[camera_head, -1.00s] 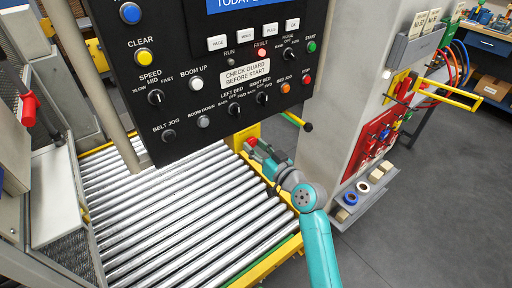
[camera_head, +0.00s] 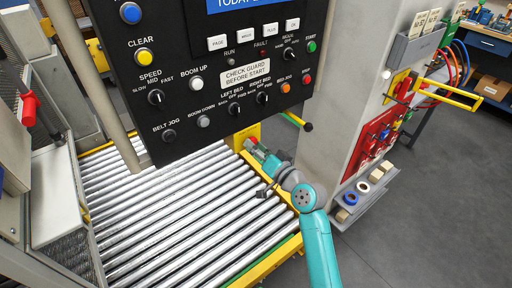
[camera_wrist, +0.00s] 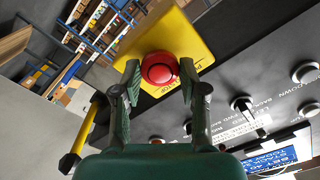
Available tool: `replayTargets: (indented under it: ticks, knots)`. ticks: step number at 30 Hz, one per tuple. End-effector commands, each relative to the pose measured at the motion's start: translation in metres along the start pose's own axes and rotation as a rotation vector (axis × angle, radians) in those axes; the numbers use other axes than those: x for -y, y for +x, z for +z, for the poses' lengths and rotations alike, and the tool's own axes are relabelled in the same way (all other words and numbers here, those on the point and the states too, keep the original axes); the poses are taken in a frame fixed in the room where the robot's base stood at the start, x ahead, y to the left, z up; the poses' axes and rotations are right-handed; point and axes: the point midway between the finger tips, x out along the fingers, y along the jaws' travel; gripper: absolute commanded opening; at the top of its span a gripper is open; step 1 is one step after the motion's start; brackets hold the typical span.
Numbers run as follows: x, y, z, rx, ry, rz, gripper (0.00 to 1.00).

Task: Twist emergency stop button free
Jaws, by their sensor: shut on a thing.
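The emergency stop button (camera_wrist: 159,68) is a round red mushroom head on a yellow plate (camera_wrist: 185,38) in the wrist view. My gripper (camera_wrist: 160,74) has one green finger on each side of the button, shut on its rim. In the head view the button (camera_head: 253,142) is a small red spot on the yellow box (camera_head: 247,128) below the control panel. My gripper (camera_head: 260,153) reaches it there from the lower right. The contact is small and partly hidden in the head view.
The black control panel (camera_head: 183,95) with knobs and buttons hangs just above my gripper. Its FAULT lamp (camera_head: 262,52) looks dark. A roller conveyor (camera_head: 170,215) lies below left. A grey cabinet (camera_head: 335,100) stands right. A black-tipped yellow-green lever (camera_head: 307,126) juts out near the panel's corner.

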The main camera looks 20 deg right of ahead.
Motion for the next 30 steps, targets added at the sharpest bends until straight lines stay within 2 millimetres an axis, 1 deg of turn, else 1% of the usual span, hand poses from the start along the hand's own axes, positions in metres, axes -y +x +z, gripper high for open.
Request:
replayTargets:
  ticks: [14, 15, 17, 18, 26, 30]
  knots:
    - [-0.0002, 0.0002, -0.0007, -0.001, 0.02, 0.0, 0.08]
    - [-0.0002, 0.0002, -0.0007, -0.001, 0.02, 0.0, 0.47]
    - [-0.0001, 0.0002, -0.0006, -0.001, 0.02, 0.0, 0.62]
    - [-0.0001, 0.0002, -0.0006, -0.001, 0.02, 0.0, 0.68]
    - [-0.0001, -0.0001, -0.0003, -0.001, 0.02, 0.0, 0.68]
    - [-0.0004, -0.0066, -0.0002, -0.001, 0.02, 0.001, 0.68]
